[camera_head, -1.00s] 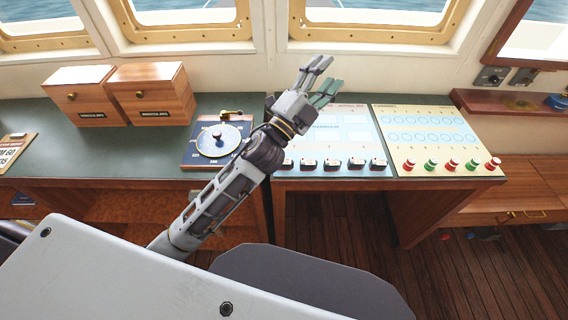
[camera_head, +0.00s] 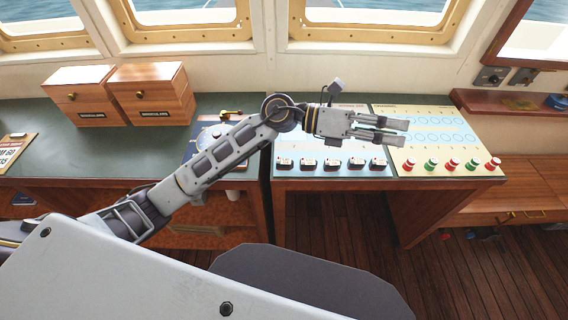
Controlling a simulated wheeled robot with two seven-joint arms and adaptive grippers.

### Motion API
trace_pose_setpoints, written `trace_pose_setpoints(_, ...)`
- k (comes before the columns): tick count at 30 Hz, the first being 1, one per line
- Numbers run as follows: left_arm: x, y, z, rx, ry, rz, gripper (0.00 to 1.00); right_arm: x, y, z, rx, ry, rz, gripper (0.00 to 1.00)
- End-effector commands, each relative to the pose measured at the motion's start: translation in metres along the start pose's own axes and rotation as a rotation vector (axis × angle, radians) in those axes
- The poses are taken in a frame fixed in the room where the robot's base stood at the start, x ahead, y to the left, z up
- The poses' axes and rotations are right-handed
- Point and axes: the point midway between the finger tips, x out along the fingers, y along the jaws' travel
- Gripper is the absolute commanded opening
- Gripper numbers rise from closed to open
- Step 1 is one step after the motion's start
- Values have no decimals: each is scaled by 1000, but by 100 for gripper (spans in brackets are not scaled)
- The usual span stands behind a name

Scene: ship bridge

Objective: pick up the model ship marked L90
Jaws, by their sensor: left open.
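Several small model ships, white with dark parts, stand in a row along the front edge of the pale blue chart board (camera_head: 290,180). The leftmost ship (camera_head: 285,164) and the rightmost ship (camera_head: 377,165) are in plain view. Their markings are too small to read, so I cannot tell which is L90. My left gripper (camera_head: 401,132) is open and empty. It points right, above the seam between the blue board and the cream board, behind and to the right of the rightmost ship. My right gripper is not in view.
The cream board (camera_head: 405,168) carries several red and green pegs (camera_head: 452,165) along its front. Two wooden drawer boxes (camera_head: 150,95) stand on the green desk (camera_head: 110,150) at left. A blue dial instrument (camera_head: 190,150) is partly hidden behind my left arm.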

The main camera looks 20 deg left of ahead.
Motion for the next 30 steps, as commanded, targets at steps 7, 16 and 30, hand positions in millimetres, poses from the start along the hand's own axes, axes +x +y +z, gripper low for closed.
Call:
trace_pose_setpoints(7, -10, 26, -40, 158, 304, 79, 52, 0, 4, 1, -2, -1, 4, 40)
trace_pose_setpoints(16, -54, 71, -74, 298, 672, 210, 52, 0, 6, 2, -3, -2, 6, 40)
trace_pose_setpoints(30, -180, 130, -72, 379, 1232, 494, 52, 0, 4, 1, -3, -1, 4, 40)
